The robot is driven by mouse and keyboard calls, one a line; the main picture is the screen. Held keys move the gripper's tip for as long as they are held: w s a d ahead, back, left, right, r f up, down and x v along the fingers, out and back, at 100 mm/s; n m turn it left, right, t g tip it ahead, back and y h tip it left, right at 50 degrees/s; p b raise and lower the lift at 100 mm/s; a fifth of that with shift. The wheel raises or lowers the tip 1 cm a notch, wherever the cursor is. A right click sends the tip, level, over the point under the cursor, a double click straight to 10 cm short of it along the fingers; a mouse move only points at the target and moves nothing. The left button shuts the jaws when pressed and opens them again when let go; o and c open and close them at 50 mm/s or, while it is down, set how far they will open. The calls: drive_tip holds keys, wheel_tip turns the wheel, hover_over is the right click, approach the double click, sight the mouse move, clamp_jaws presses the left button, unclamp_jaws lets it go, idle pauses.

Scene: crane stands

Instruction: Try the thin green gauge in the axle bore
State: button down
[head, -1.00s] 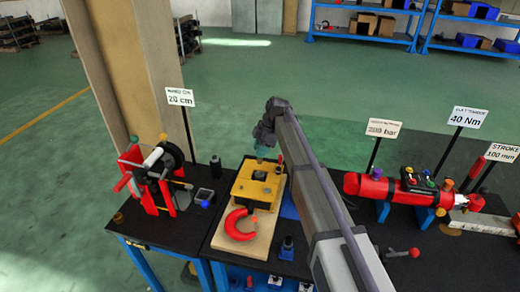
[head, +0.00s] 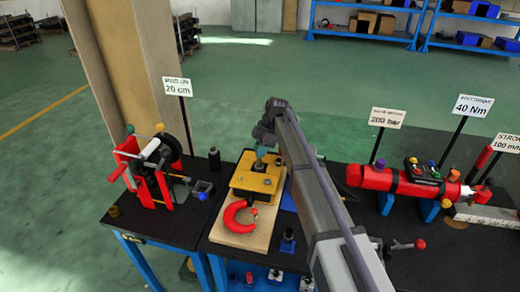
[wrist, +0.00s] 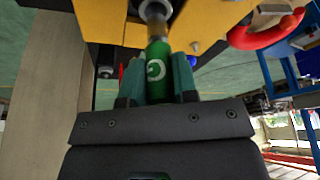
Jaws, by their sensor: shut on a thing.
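My gripper (wrist: 157,90) is shut on the green gauge (wrist: 155,68), which carries a white letter G. Its metal end (wrist: 154,12) points at the yellow block (wrist: 200,22) and meets a round grey seat there. I cannot tell how far the end is inside the bore. The gauge is mostly hidden there. The red hook (head: 238,218) lies in front of the block on a pale board (head: 237,236).
A red winch (head: 150,170) with a sign stands on the left bench. A red cylinder (head: 400,185) rests on blue stands at right. A small blue-footed item (head: 287,242) stands right of the board. A dark bottle-shaped item (head: 214,158) stands behind the left bench's open box.

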drive_tip(key=shift+f+b, duration=1.65)
idle(0.5)
drive_tip(key=shift+r, duration=0.1)
drive_tip(key=shift+r+p, duration=3.3)
drive_tip(key=shift+p, duration=0.1)
